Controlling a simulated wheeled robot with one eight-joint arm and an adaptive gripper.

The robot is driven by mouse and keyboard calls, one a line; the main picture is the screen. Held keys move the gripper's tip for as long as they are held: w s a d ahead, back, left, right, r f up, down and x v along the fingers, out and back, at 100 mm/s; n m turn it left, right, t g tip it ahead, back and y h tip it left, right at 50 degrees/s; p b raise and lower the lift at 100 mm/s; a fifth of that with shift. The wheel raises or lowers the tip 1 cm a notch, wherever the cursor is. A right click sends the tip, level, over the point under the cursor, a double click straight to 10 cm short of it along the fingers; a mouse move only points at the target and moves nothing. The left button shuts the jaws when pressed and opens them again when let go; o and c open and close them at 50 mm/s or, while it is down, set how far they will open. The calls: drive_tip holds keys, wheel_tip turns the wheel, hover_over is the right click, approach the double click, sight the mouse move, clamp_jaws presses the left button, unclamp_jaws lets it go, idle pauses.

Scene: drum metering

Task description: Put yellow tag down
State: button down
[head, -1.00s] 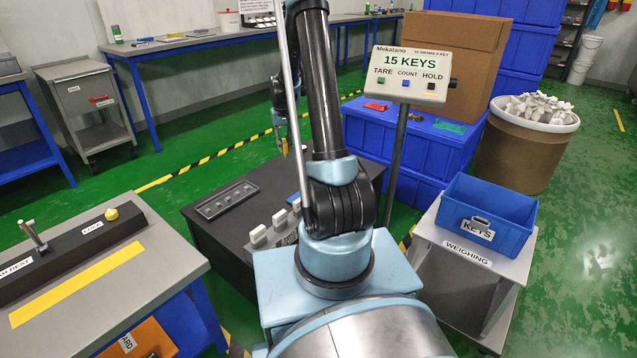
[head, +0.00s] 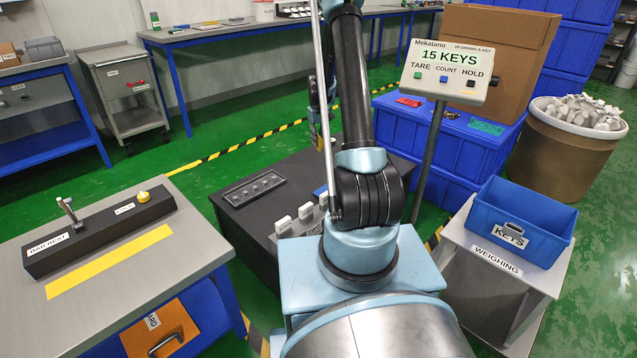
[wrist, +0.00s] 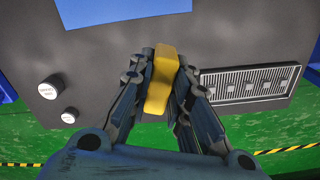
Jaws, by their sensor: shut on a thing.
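The yellow tag (wrist: 162,80) is upright between the fingertips of my gripper (wrist: 162,95) in the wrist view. The gripper is shut on it. Behind the tag is the dark grey top of a cabinet, which also shows in the head view as a black cabinet (head: 235,222). I cannot tell the gap between tag and cabinet. In the head view my arm hides most of the gripper.
The cabinet top carries a slotted panel (wrist: 250,83) and white knobs (wrist: 50,88). A red tag (head: 409,102) and a green tag (head: 486,126) lie on a blue crate (head: 450,150). The counter display (head: 450,70) reads 15 KEYS. A blue KEYS bin (head: 515,235) stands right.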

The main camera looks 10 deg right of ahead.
drive_tip(key=w+f+n, duration=0.4)
drive_tip(key=w+f, duration=0.3)
drive_tip(key=f, duration=0.3)
hover_over(316, 177)
drive_tip(key=shift+w+f, duration=0.15)
drive_tip(key=shift+f, duration=4.55)
drive_tip(key=c, duration=1.5)
unclamp_jaws()
drive_tip(key=shift+f, duration=0.1)
